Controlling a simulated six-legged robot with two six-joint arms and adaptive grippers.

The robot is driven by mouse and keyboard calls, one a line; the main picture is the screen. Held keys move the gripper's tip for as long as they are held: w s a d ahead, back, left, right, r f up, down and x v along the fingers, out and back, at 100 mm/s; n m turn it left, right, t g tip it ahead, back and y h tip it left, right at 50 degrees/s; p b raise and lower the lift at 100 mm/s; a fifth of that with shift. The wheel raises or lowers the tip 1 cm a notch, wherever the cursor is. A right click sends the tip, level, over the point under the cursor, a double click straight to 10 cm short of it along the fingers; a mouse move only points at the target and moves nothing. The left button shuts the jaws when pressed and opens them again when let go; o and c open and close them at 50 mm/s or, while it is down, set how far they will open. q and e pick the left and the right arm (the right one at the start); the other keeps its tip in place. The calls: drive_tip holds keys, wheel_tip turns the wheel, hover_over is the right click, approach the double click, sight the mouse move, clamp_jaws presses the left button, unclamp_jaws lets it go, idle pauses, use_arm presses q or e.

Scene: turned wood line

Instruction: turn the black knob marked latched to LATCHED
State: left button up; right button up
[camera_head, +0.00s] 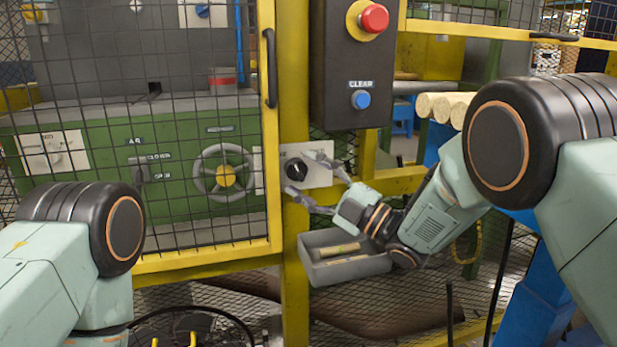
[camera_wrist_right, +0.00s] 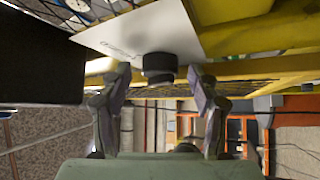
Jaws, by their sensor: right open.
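The black knob (camera_head: 296,169) sits on a white plate (camera_head: 320,176) fixed to the yellow post. In the right wrist view the knob (camera_wrist_right: 159,66) is near the top centre, with small lettering on the plate (camera_wrist_right: 178,28) beside it. Which way the knob points cannot be told. My right gripper (camera_head: 306,175) is open in front of the plate, one finger above and one below the knob. In the right wrist view the gripper's fingertips (camera_wrist_right: 160,76) stand either side of the knob, with gaps; neither finger visibly touches it. Only my left arm shows, not its gripper.
A black control box (camera_head: 345,105) with a red button and a blue CLEAR button hangs above the knob. A grey tray (camera_head: 312,240) with wooden pieces is just below my right gripper. The yellow-framed mesh door (camera_head: 270,190) with a black handle (camera_head: 269,68) stands left.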

drive_tip(key=shift+c, duration=0.5)
drive_tip(key=c, duration=1.1)
drive_tip(key=shift+o, duration=0.2)
drive_tip(key=shift+a+f+m+t+y, duration=0.1)
drive_tip(key=shift+f+m+t+y, duration=0.05)
drive_tip(key=shift+m+t, duration=0.4)
drive_tip(key=shift+f+m+t+y, duration=0.15)
drive_tip(key=shift+m+t, duration=0.2)
drive_tip(key=shift+m, duration=0.3)
drive_tip(key=shift+m+t, duration=1.2)
drive_tip(key=shift+m, duration=0.3)
drive_tip(key=o, duration=1.2)
drive_tip(key=shift+c, duration=0.2)
drive_tip(key=shift+n+g, duration=0.3)
